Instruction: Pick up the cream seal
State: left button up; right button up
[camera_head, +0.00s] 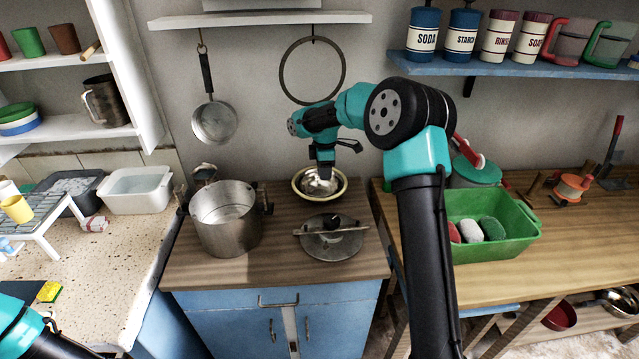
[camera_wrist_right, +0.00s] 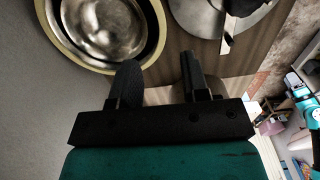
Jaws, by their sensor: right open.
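The cream seal (camera_head: 312,199) is a pale ring around a shiny metal bowl (camera_head: 327,189) at the back of the wooden counter. In the right wrist view the seal (camera_wrist_right: 82,63) curves around the bowl (camera_wrist_right: 108,25) at upper left. My right gripper (camera_head: 323,173) is over the bowl in the head view, partly covering its far side. In the wrist view the right gripper (camera_wrist_right: 158,70) is open and empty, with one finger overlapping or close to the seal's edge; contact cannot be told. My left gripper is out of view; only part of that arm shows at lower left.
A steel pot (camera_head: 226,232) stands left of the bowl. A round lid with a wooden stick across it (camera_head: 331,247) lies in front. A green bin (camera_head: 493,246) with several rolled pieces is on the right bench. A pan (camera_head: 214,123) hangs on the wall.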

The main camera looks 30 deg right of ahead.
send_over(323, 198)
jog(key=shift+s+d+f, duration=0.1)
jog(key=shift+s+f, duration=0.05)
jog(key=shift+f, duration=2.55)
jog(key=shift+f, duration=0.1)
jog(key=shift+f, duration=2.5)
jog(key=shift+f, duration=0.25)
